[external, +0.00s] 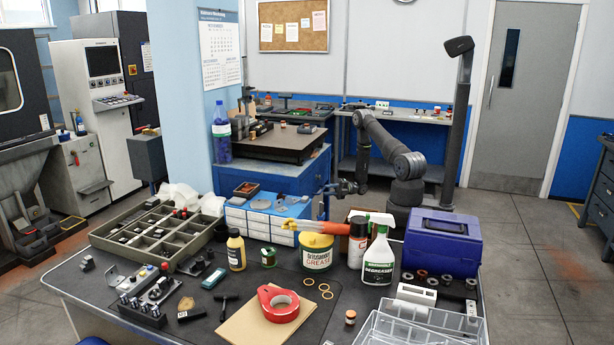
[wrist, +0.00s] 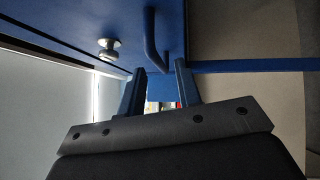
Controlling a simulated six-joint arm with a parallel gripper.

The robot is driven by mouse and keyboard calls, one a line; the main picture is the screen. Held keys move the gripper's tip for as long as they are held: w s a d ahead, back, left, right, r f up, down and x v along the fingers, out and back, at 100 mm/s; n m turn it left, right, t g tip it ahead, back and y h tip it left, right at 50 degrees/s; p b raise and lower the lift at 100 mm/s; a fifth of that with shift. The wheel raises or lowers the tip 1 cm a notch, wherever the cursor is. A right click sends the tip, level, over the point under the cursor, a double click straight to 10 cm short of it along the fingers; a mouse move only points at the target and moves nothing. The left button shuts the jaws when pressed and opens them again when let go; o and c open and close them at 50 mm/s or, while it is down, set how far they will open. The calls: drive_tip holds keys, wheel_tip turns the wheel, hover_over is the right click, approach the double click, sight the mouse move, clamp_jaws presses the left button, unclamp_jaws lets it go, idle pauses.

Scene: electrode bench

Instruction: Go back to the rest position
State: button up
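My gripper (external: 335,188) is in the external view, at the right side of the blue cabinet (external: 318,172), behind the cluttered bench. It is small and dark there. In the wrist view my gripper (wrist: 158,78) shows two separated fingers with no object held between them. The blue cabinet (wrist: 95,18) fills the upper part of the wrist view, with a round metal knob (wrist: 108,47) and a curved blue handle (wrist: 152,42). I cannot tell whether a finger touches the cabinet.
The front bench (external: 75,282) holds a compartment tray (external: 110,243), a grease tub (external: 316,255), a degreaser bottle (external: 378,258), a blue case (external: 440,240) and a red tape dispenser (external: 278,304). A dark surface plate (external: 272,145) tops the cabinet. Open floor lies to the right.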

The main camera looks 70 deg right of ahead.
drive_tip(key=x, duration=0.4)
drive_tip(key=shift+w+a, duration=0.15)
drive_tip(key=shift+a, duration=0.2)
drive_tip(key=s, duration=2.4)
drive_tip(key=shift+w+d, duration=0.1)
drive_tip(key=shift+w, duration=0.05)
drive_tip(key=w, duration=1.3)
drive_tip(key=shift+w, duration=0.25)
drive_tip(key=shift+s, duration=0.1)
drive_tip(key=s, duration=1.3)
drive_tip(key=w, duration=2.3)
drive_tip(key=v, duration=1.4)
drive_tip(key=shift+d, duration=0.2)
